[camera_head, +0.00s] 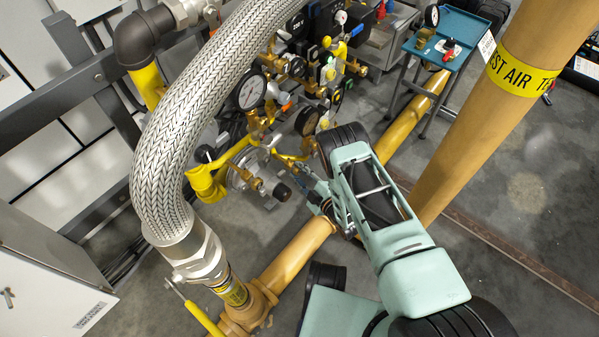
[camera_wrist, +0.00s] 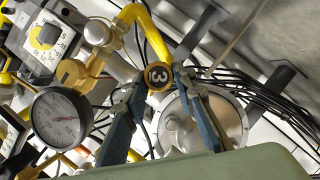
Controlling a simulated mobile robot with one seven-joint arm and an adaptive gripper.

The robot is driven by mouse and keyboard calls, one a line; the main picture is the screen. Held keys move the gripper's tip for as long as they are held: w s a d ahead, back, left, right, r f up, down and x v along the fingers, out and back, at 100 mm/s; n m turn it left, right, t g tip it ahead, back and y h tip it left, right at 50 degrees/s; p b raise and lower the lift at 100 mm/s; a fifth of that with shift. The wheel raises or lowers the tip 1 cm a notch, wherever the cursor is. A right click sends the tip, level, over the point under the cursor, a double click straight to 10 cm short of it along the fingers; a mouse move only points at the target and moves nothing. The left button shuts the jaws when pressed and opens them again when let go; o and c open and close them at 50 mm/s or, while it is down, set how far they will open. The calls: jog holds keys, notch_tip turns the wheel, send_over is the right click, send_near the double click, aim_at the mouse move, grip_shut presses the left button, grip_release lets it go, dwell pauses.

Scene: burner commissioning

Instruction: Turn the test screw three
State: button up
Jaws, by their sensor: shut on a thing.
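In the head view my gripper (camera_head: 300,178) reaches into the valve assembly from the right. The screw cannot be made out there, among the fittings and my fingers.
A pressure gauge (camera_wrist: 60,118) is left of my fingers in the wrist view. A round grey metal housing (camera_wrist: 228,118) lies behind them. In the head view a thick braided hose (camera_head: 165,130) arches at left, and a yellow upright pipe (camera_head: 490,105) stands at right.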

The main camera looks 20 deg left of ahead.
dwell(0.4)
jog(key=o, duration=1.2)
jog(key=shift+c, duration=0.2)
notch_tip(320, 180, up, 10)
